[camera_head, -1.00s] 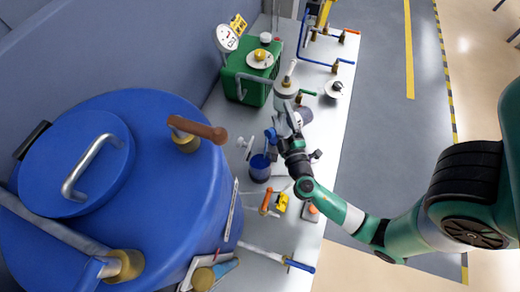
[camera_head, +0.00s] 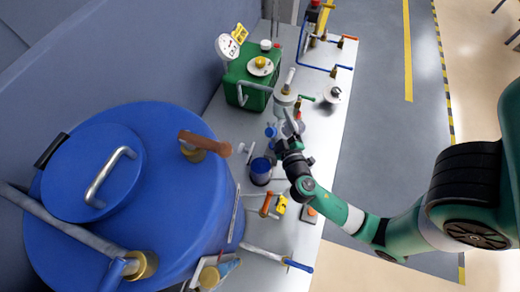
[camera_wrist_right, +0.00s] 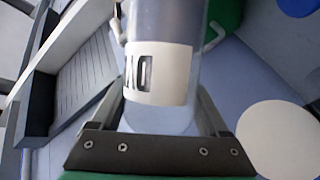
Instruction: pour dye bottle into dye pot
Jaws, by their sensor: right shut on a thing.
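A small blue part (camera_head: 270,132) shows beside the gripper. A dark blue open cup (camera_head: 260,170), which looks like the dye pot, stands below and left of the gripper, apart from it. My left gripper is not in view.
A large blue tank (camera_head: 165,190) fills the left side. A green box (camera_head: 247,82) with a gauge stands at the back. Valves, pipes and a yellow item (camera_head: 281,204) crowd the bench (camera_head: 328,130) near the cup. The floor to the right is clear.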

